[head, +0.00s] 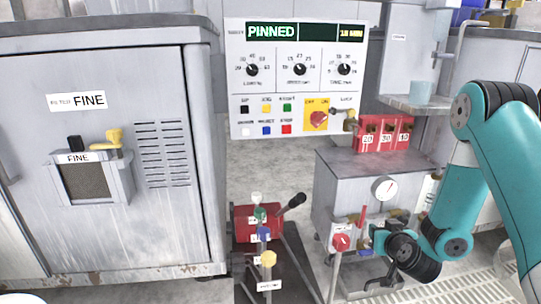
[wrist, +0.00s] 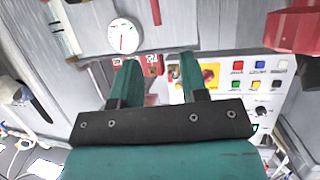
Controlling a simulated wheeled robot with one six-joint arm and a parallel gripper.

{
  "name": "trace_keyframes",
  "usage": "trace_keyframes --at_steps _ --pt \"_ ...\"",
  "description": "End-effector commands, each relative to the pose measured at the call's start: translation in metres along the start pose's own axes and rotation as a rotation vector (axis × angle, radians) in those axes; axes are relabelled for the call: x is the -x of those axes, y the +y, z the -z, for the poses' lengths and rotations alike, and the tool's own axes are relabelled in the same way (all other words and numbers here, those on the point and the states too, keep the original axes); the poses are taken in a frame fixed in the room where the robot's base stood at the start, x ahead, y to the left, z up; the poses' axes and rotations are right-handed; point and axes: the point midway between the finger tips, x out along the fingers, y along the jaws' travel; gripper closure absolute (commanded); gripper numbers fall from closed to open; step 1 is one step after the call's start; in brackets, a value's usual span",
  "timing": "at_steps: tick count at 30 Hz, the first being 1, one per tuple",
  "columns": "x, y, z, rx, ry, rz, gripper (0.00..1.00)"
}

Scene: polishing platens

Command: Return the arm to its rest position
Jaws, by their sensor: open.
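My teal arm (head: 465,195) comes in from the right in the head view and bends down in front of the grey cabinet with the gauge. My gripper (wrist: 157,70) shows in the wrist view with its two teal fingers apart and nothing between them. In the head view the gripper end is small and partly hidden by my own dark wrist joint. It is near the red knob (head: 341,242) at the cabinet's front; I cannot tell whether they touch.
A control panel (head: 297,104) reading PINNED stands at the back. Red numbered blocks (head: 384,135) sit on the gauge cabinet (head: 345,180). A lever stand with coloured knobs (head: 268,258) is left of it. A large FINE cabinet (head: 90,220) fills the left. Grey floor (head: 255,165) shows between.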

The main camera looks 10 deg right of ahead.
Motion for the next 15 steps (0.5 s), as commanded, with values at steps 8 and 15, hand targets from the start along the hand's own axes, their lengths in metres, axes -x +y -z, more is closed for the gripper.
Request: trace_keyframes --at_steps 8,15 --pt "0.058 -0.112 0.087 0.014 -0.186 0.371 0.60" --pt "0.200 -0.201 0.136 0.147 -0.530 0.694 0.60"
